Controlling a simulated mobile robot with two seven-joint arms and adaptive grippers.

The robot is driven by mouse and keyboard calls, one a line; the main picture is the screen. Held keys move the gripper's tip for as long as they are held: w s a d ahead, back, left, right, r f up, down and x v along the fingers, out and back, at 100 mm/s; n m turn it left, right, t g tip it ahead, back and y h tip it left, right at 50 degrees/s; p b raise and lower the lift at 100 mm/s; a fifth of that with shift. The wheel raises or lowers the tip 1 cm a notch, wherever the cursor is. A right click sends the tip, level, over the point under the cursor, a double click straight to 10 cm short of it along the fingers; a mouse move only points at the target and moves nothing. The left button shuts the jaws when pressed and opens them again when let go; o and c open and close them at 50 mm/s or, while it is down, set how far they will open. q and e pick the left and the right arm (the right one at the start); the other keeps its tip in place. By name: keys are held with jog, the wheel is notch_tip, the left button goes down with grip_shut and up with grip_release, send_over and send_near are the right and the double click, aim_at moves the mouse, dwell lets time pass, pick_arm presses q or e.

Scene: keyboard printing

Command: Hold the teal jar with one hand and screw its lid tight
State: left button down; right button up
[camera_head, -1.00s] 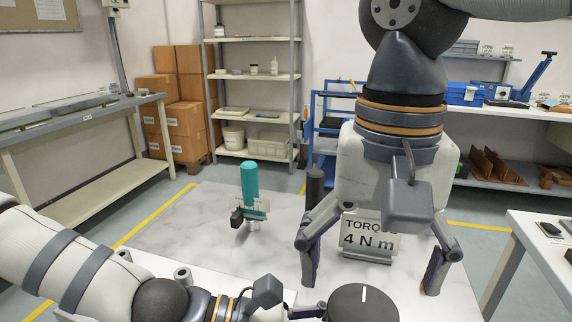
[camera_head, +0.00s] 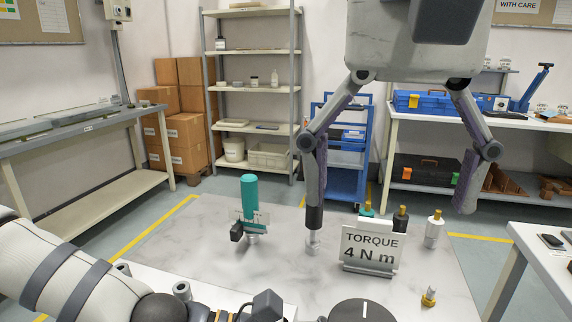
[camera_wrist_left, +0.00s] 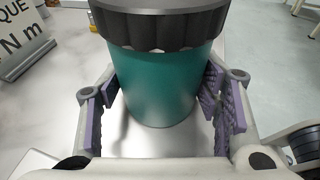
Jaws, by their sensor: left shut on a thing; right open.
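The teal jar (camera_wrist_left: 165,80) stands upright in the left wrist view, with a black ribbed lid (camera_wrist_left: 160,32) on its top. The lid (camera_head: 362,312) shows in the head view at the bottom edge, with a white line on its top; the jar body is not visible there. My left gripper (camera_wrist_left: 166,102) has its purple-padded fingers on both sides of the jar body, below the lid, and is shut on it. My right gripper (camera_head: 390,198) is open and empty, raised well above and behind the lid. How tight the lid is cannot be told.
A "TORQUE 4 N m" sign (camera_head: 370,249) stands behind the lid. A teal-handled tool (camera_head: 249,190) and a black-handled one (camera_head: 314,218) stand on the white table (camera_head: 180,232). Several small brass-topped pieces (camera_head: 434,228) stand at the right.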

pick_arm(q)
jog(key=shift+c, duration=2.2)
grip_release()
